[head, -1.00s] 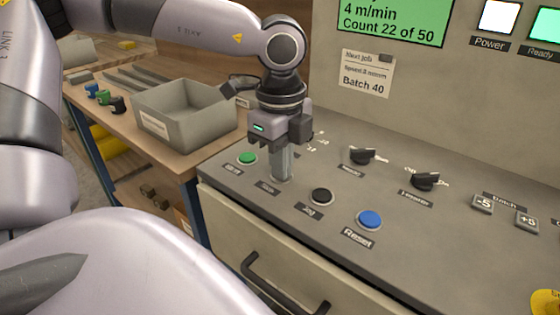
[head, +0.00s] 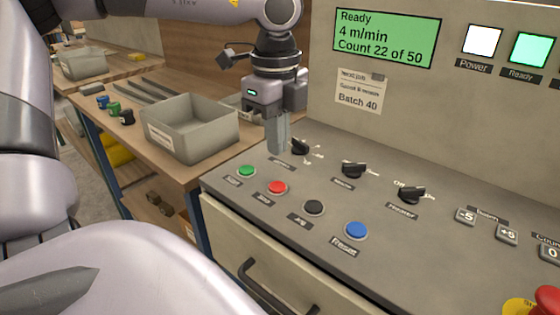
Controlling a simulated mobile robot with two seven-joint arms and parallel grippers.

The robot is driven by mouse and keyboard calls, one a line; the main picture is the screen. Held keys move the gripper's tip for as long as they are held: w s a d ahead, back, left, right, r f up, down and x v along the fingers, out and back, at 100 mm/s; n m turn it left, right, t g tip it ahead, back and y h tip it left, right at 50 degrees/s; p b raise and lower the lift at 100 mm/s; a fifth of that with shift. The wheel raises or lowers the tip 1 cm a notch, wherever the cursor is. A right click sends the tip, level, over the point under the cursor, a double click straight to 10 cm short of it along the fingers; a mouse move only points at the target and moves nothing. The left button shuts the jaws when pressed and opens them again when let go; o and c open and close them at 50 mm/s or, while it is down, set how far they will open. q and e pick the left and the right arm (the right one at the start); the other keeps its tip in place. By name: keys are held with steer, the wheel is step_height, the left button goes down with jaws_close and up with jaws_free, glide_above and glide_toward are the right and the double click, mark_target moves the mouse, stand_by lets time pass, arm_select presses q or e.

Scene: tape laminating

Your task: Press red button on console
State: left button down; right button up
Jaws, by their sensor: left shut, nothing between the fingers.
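The console (head: 400,255) has a sloped grey panel with a row of round buttons near its front edge. The red button (head: 277,187) sits between the green button (head: 246,171) and the black button (head: 314,207), and it is fully visible. The blue Reset button (head: 356,230) is at the row's right end. My left gripper (head: 278,150) is shut and empty, pointing down above the panel behind the red button, apart from it. A larger red mushroom-shaped button (head: 547,300) on a yellow base is partly cut off at the bottom right. My right gripper is not in view.
Black knobs (head: 354,170) stand behind the button row. The green screen (head: 385,38) reads Ready, 4 m/min, Count 22 of 50. A grey bin (head: 190,128) is on the wooden bench to the left. A drawer handle (head: 270,290) juts out below the panel.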

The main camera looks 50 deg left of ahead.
arm_select(q)
step_height(320, 180, up, 6)
steer(key=shift+a+f, duration=0.1)
stand_by(0.9)
